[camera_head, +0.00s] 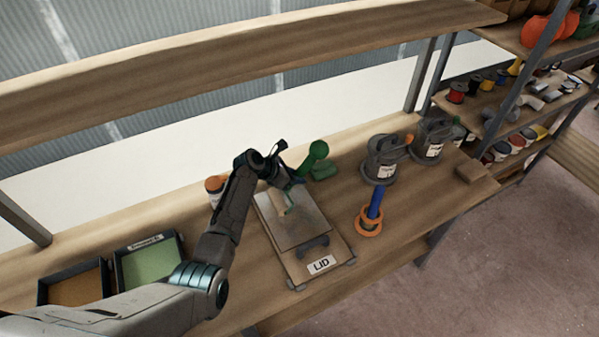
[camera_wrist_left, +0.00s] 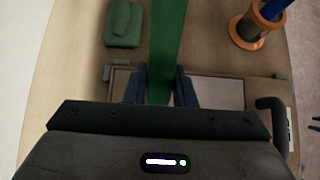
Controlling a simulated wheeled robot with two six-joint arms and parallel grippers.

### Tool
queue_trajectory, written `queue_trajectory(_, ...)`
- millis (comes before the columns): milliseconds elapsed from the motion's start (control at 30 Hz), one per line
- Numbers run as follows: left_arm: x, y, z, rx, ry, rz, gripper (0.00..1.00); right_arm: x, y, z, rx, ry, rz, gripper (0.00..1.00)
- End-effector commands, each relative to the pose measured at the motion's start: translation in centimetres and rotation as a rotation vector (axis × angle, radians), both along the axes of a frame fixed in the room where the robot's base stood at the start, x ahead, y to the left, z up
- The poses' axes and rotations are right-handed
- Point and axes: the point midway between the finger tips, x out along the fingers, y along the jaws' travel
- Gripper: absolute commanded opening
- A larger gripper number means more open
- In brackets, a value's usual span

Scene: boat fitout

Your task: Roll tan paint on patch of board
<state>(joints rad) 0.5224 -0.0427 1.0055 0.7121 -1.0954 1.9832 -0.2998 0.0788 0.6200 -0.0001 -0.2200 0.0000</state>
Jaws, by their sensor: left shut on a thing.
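My left gripper (camera_head: 284,180) is shut on a green-handled tool (camera_head: 316,153), whose handle also runs up between the fingers in the left wrist view (camera_wrist_left: 164,40). The gripper is over the far part of a grey panel (camera_head: 297,228) on a wooden board labelled LID (camera_head: 292,268). A small tan piece (camera_head: 279,200) and a pale green mark (camera_head: 291,208) show just below the fingers; I cannot tell whether the tool touches the panel. A tray with tan-brown content (camera_head: 75,286) and a tray with green content (camera_head: 150,262) stand left. My right gripper is not in view.
A green block (camera_head: 325,171) lies behind the panel. An orange-ringed spool with a blue post (camera_head: 369,222) and grey cans (camera_head: 382,160) stand right. An orange-capped jar (camera_head: 214,190) is behind my arm. A wooden shelf (camera_head: 230,60) spans above the bench.

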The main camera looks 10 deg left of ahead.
Motion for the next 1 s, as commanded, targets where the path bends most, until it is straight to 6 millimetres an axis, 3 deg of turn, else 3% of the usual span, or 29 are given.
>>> queue_trajectory(233, -0.3, 0.6, 0.1, 0.001, -0.002, 0.001, 0.00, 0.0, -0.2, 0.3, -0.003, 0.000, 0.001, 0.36)
queue_trajectory(600, -2.5, 3.9, 0.0, 0.000, -0.002, 0.000, 0.00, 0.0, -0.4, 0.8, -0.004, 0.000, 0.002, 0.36)
queue_trajectory(1000, -2.5, 3.9, 0.5, 0.000, -0.003, 0.000, 0.00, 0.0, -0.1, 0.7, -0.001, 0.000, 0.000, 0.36)
